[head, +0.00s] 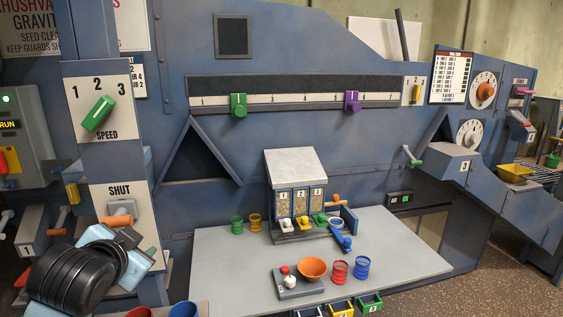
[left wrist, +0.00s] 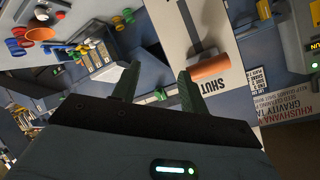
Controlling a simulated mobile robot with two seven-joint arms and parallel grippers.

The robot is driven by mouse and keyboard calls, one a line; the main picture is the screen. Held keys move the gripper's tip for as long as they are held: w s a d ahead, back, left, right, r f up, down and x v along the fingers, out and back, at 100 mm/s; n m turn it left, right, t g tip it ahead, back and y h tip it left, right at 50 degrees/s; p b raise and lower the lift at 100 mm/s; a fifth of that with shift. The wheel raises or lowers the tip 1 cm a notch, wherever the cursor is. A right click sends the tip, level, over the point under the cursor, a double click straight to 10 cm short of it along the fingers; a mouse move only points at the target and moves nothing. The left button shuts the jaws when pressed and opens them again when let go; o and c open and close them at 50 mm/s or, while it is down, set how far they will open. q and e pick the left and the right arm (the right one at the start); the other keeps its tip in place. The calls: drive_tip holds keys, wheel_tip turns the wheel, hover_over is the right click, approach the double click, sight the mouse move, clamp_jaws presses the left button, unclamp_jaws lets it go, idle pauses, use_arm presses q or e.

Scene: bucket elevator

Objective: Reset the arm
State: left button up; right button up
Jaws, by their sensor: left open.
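My left gripper comes in at the lower left of the head view (head: 138,252), in front of the panel marked SHUT (head: 112,193). In the left wrist view its two dark green fingers (left wrist: 157,85) stand apart with nothing held between them. The orange handle (left wrist: 208,68) of the SHUT lever lies just beyond the right finger in that view; whether they touch I cannot tell. In the head view this handle (head: 117,220) shows just above the gripper, partly hidden by it. My right gripper is in neither view.
A grey table (head: 220,270) holds a small seed dispenser (head: 296,180), an orange bowl (head: 312,269), and red, blue, green and yellow cups. A speed dial (head: 98,112) with a green knob is above the SHUT panel. Other orange-handled levers stand close to the arm at left.

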use_arm(q)
drive_tip(key=s+d+f+n+g, duration=0.1)
drive_tip(key=s+f+g, duration=0.1)
drive_tip(key=s+f, duration=0.45)
drive_tip(key=s+d+f+g+h, duration=0.1)
drive_tip(key=s+f+g, duration=0.15)
drive_tip(key=f, duration=0.65)
drive_tip(key=s+d+f+n+g, duration=0.1)
drive_tip(key=s+f, duration=0.4)
drive_tip(key=f, duration=0.3)
drive_tip(key=s+d+f+n+g+h, duration=0.1)
drive_tip(key=s+f+g, duration=0.3)
drive_tip(key=s, duration=0.7)
drive_tip(key=s+d+f+n+g, duration=0.1)
drive_tip(key=s+f, duration=0.5)
drive_tip(key=s, duration=0.4)
drive_tip(key=w+d+f+t+h, duration=0.1)
drive_tip(key=w+d+f+t, duration=0.1)
drive_tip(key=w+f+t, duration=0.4)
drive_tip(key=shift+w+f+t+h, duration=0.35)
drive_tip(key=shift+f+t, duration=0.3)
drive_tip(key=shift+f, duration=1.4)
drive_tip(key=shift+c, duration=0.2)
drive_tip(key=shift+c, duration=0.6)
drive_tip(key=shift+s+a, duration=0.1)
drive_tip(key=shift+a, duration=0.05)
